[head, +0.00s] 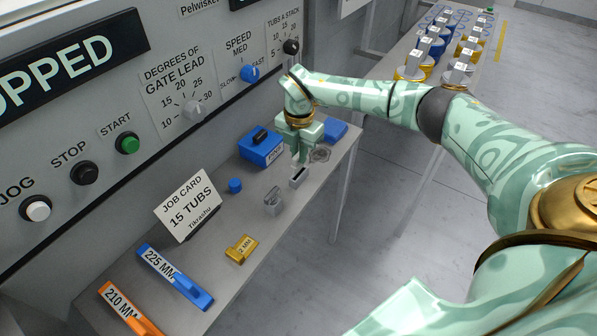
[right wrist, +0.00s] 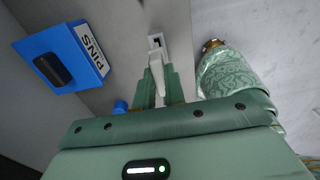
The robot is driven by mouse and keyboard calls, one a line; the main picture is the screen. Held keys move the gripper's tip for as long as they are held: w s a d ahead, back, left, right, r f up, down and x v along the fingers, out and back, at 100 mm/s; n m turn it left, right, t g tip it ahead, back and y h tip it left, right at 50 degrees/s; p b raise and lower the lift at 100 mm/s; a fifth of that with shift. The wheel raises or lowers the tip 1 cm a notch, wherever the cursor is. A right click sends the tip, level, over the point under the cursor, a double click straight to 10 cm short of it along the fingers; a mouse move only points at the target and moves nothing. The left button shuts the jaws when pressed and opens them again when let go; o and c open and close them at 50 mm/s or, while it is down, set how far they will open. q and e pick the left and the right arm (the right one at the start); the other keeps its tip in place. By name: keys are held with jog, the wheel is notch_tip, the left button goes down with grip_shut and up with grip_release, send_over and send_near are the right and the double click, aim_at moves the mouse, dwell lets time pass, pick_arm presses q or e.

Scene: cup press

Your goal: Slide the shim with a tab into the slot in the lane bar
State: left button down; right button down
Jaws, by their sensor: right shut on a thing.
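My right gripper (head: 301,158) points down over the shelf, just behind a small grey block with a dark slot (head: 298,177), which looks like the slotted end of the lane bar. In the right wrist view, the gripper (right wrist: 157,84) is shut on a thin pale piece (right wrist: 157,72), which looks like the shim. Its far end is close to the slotted block (right wrist: 156,42); I cannot tell whether they touch. The tab is not clear. A gold piece marked 2 MM (head: 241,249) lies on the shelf. My left gripper is not in view.
A blue PINS box (head: 262,147) stands left of the right gripper, also in the right wrist view (right wrist: 62,57). A grey piece (head: 273,203), blue knob (head: 235,185), job card (head: 188,205) and blue 225 MM bar (head: 175,277) are nearer. The control panel borders the shelf.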

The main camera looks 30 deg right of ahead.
jog(key=shift+f+b, duration=0.7)
jog(key=shift+f, duration=1.25)
jog(key=c, duration=1.4)
grip_release()
jog(key=shift+r, duration=0.1)
notch_tip(320, 180, up, 9)
jog(key=p, duration=0.7)
